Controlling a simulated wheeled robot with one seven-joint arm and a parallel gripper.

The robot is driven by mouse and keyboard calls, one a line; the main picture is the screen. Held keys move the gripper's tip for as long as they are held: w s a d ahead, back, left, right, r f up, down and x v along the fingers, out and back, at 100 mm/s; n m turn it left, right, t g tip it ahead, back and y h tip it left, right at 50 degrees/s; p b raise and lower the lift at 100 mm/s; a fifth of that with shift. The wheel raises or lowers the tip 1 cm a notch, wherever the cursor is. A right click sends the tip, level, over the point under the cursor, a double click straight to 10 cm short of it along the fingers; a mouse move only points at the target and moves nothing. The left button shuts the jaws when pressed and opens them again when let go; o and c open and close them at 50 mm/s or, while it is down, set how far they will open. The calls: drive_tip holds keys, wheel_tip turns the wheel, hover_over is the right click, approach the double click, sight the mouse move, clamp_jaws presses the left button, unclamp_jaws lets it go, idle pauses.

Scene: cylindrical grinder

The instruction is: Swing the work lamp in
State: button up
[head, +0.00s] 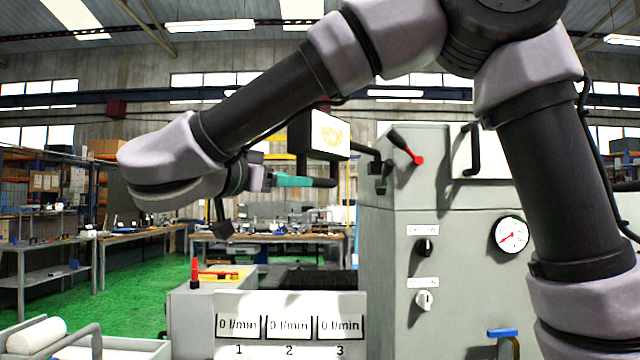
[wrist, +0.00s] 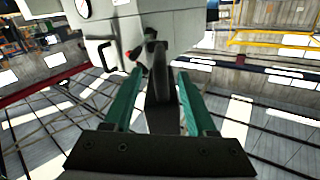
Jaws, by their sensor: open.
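A dark jointed arm, apparently the work lamp's (head: 378,168), is fixed at the left side of the grey cabinet and reaches left. In the wrist view its dark bar (wrist: 158,92) runs between the two green fingers, with a joint at its far end. A dark box with a bright face and yellow mark (head: 330,136) is beside it; whether it is the lamp head I cannot tell. My gripper (head: 330,182) points right toward the cabinet. In the wrist view my gripper (wrist: 157,100) is open, with a gap on both sides of the bar.
The grey cabinet (head: 400,260) carries a red-tipped lever (head: 406,146), a gauge (head: 511,235) and knobs. Below is a panel with flow meters (head: 290,326) and a red post (head: 195,272). Workbenches (head: 265,238) stand behind. Green floor (head: 130,300) is clear at the left.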

sight(320, 182)
drive_tip(key=x, duration=1)
drive_tip(key=shift+d, duration=0.1)
clamp_jaws()
idle(1.1)
